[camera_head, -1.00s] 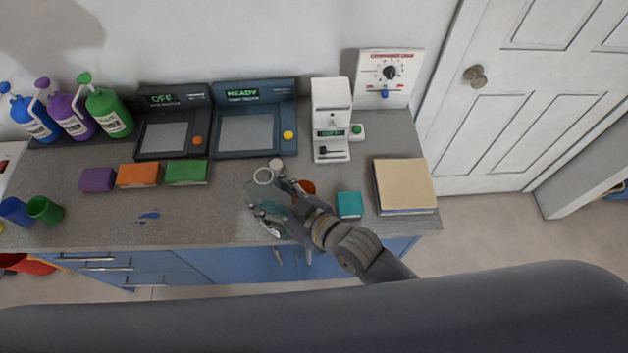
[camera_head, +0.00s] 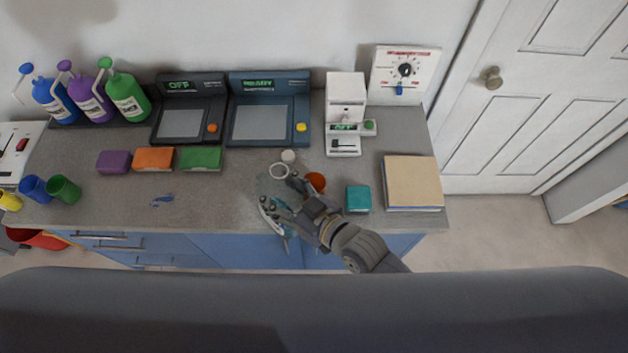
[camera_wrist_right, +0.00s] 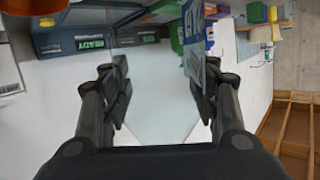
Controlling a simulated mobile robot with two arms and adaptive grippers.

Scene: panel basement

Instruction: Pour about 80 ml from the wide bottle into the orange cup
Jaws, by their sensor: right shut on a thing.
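The wide bottle (camera_head: 268,187) is see-through, with a pale ring at its mouth, and sits near the counter's front edge in the head view. My right gripper (camera_head: 279,203) is shut on it. In the right wrist view a pale, clear shape fills the space between the two fingers (camera_wrist_right: 160,92). The orange cup (camera_head: 316,181) stands just right of the bottle, partly hidden by my right gripper. An orange shape, likely this cup, shows at the top left of the wrist view (camera_wrist_right: 35,6). I cannot tell the liquid level. My left gripper is out of view.
A small white round piece (camera_head: 288,156) lies behind the bottle. A teal block (camera_head: 358,198) and a tan book (camera_head: 412,182) lie to the right. A white device (camera_head: 345,115) stands behind the cup. Blue (camera_head: 34,189) and green (camera_head: 63,189) cups stand far left.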

